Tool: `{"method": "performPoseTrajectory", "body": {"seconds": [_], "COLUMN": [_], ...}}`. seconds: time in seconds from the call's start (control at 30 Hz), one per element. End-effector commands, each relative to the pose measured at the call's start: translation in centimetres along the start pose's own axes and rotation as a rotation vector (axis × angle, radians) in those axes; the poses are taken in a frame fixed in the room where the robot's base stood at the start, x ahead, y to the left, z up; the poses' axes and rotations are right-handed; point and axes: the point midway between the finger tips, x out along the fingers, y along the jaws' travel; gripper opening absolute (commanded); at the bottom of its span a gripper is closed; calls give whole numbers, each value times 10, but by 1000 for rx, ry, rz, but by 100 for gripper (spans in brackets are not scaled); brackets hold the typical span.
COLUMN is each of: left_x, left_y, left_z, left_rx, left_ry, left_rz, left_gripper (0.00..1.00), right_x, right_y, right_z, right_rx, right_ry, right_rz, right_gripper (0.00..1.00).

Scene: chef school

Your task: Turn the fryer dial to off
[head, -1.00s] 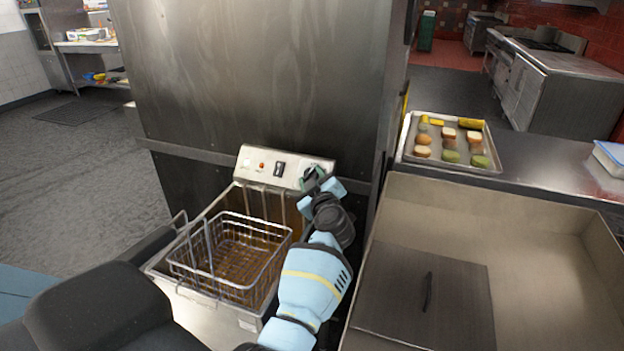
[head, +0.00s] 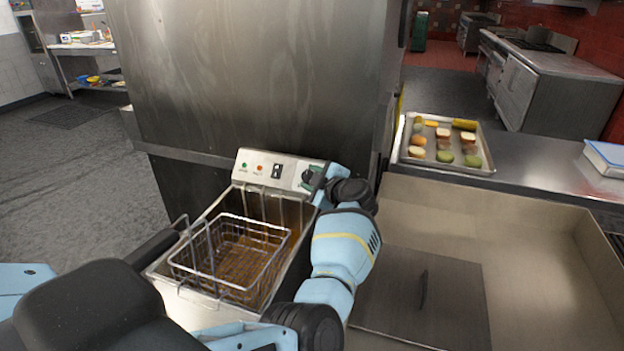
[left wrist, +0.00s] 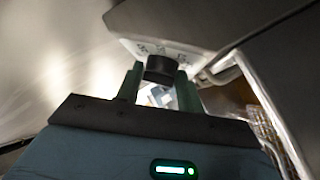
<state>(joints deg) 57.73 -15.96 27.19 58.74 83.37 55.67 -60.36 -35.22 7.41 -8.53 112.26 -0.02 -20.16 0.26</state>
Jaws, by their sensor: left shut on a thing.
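The fryer (head: 180,290) stands in front of me with a wire basket (head: 228,262) over brown oil. Its pale control panel (head: 252,174) at the back carries a green light, a red light, a black switch and a black dial (head: 308,177) at the right end. My left gripper (head: 315,184) is at the dial, partly covering it. In the left wrist view the two green fingers stand either side of the black dial (left wrist: 160,67), shut on it. The dial's pointer and exact setting cannot be read. My right gripper is not in view.
A tall steel panel (head: 255,80) rises behind the fryer. A wide steel basin with a flat lid (head: 420,300) lies to the right. A tray (head: 490,180) of food pieces and a blue-white box (head: 606,158) rest on the counter. Open floor lies at left.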

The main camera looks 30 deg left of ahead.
Motion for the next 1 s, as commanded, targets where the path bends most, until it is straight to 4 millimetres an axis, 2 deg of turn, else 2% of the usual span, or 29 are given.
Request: {"method": "performPoseTrajectory", "body": {"seconds": [0.03, 0.37, 0.4, 0.53, 1.0], "left_x": [1, 1, 1, 1, -5], "left_y": [-5, -5, -5, -4, 1], "left_z": [2, 2, 2, 2, 0], "left_rx": [0, 0, 0, 0, -2], "left_ry": [-1, -2, -2, -2, -1], "left_rz": [-11, -13, -13, -11, -6], "left_gripper": [14, 14, 41, 56, 56], "right_x": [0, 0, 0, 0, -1], "right_y": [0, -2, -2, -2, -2], "right_z": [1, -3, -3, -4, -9], "right_rx": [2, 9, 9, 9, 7], "right_ry": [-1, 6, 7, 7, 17], "right_rz": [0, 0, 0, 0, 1], "right_gripper": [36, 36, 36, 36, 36]}}
